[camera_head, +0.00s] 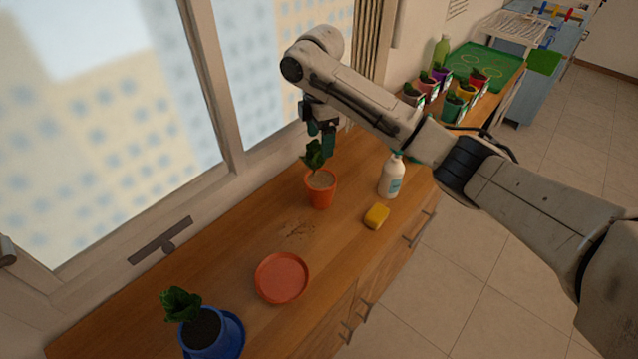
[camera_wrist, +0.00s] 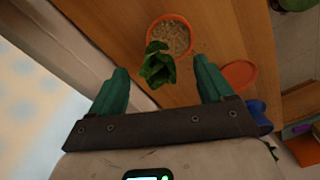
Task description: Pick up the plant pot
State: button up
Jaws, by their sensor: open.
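An orange plant pot (camera_head: 320,191) with a leafy green plant stands upright on the wooden counter by the window. In the wrist view the pot (camera_wrist: 171,37) lies ahead of the fingers, with its leaves (camera_wrist: 158,66) leaning between them. My gripper (camera_head: 322,140) is just above and behind the pot in the head view. Its two green fingers are spread apart and empty in the wrist view (camera_wrist: 160,82). A second plant in a blue pot (camera_head: 208,335) stands at the near left end of the counter.
An orange saucer (camera_head: 282,278) lies empty nearer than the pot, with spilled soil (camera_head: 298,230) between. A white bottle (camera_head: 392,177) and yellow sponge (camera_head: 376,216) stand to the pot's right. The window frame (camera_head: 215,90) borders the counter's left side. Several small pots stand farther back.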

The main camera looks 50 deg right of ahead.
aim_at(316, 154)
jog(key=shift+w+a+f+p, duration=0.1)
jog(key=shift+w+f+p, duration=0.1)
jog(key=shift+f, duration=0.8)
jog(key=shift+w+a+f+p, duration=0.1)
jog(key=shift+f+p, duration=0.1)
jog(key=shift+f, duration=0.8)
jog(key=shift+w+f+p, duration=0.15)
jog(key=shift+f+p, duration=0.05)
jog(key=shift+f, duration=0.8)
grip_shut()
